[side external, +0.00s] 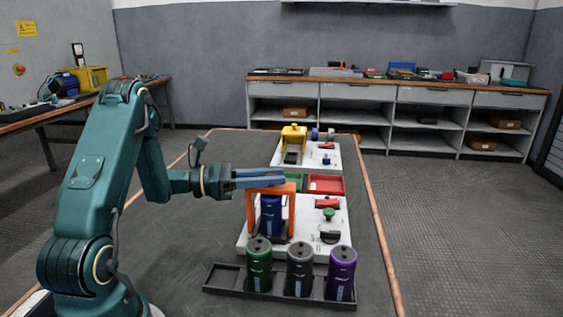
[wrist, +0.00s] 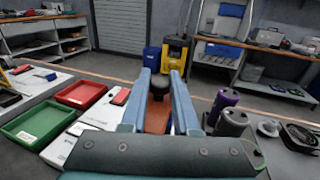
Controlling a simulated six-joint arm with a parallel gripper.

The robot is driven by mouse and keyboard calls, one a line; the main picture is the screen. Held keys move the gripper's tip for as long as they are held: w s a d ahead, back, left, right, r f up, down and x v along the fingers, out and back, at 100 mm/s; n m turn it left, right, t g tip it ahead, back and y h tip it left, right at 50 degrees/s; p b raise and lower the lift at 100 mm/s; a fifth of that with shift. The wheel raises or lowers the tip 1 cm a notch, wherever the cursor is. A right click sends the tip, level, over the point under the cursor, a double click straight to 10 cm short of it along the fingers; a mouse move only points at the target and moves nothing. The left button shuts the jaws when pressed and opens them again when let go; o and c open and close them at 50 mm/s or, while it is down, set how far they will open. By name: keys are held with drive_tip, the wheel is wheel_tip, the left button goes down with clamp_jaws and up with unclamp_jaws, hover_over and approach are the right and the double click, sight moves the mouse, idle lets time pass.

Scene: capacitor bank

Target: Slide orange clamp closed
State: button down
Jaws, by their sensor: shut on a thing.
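The orange clamp (side external: 291,210) is an arch-shaped frame on the near white panel (side external: 336,235). It stands around a blue capacitor (side external: 271,215), which is upright inside it. My gripper (side external: 282,177) reaches in level from the left, with its blue fingers at the clamp's top. In the wrist view my gripper (wrist: 160,74) has its two fingers on either side of the clamp's orange top (wrist: 157,120), shut on it. A black round part (wrist: 160,83) shows between the fingers. The fingers hide part of the clamp's top, so its exact position on the panel is hard to tell.
A black rack (side external: 225,279) with green, grey and purple capacitors (side external: 342,273) stands in front. Red (side external: 326,184) and green bins lie behind the clamp. A far white panel holds a yellow clamp (side external: 294,136). The dark table is clear on the left.

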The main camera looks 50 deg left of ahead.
drive_tip(key=c, duration=0.7)
unclamp_jaws()
drive_tip(key=shift+s+d, duration=0.1)
drive_tip(key=shift+d, duration=0.15)
drive_tip(key=shift+o, duration=0.2)
drive_tip(key=shift+s+a, duration=0.35)
drive_tip(key=shift+s, duration=0.05)
drive_tip(key=v, duration=0.3)
drive_tip(key=shift+s+a, duration=0.2)
drive_tip(key=shift+s, duration=0.1)
drive_tip(key=shift+s+r, duration=0.1)
drive_tip(key=shift+r, duration=3.4)
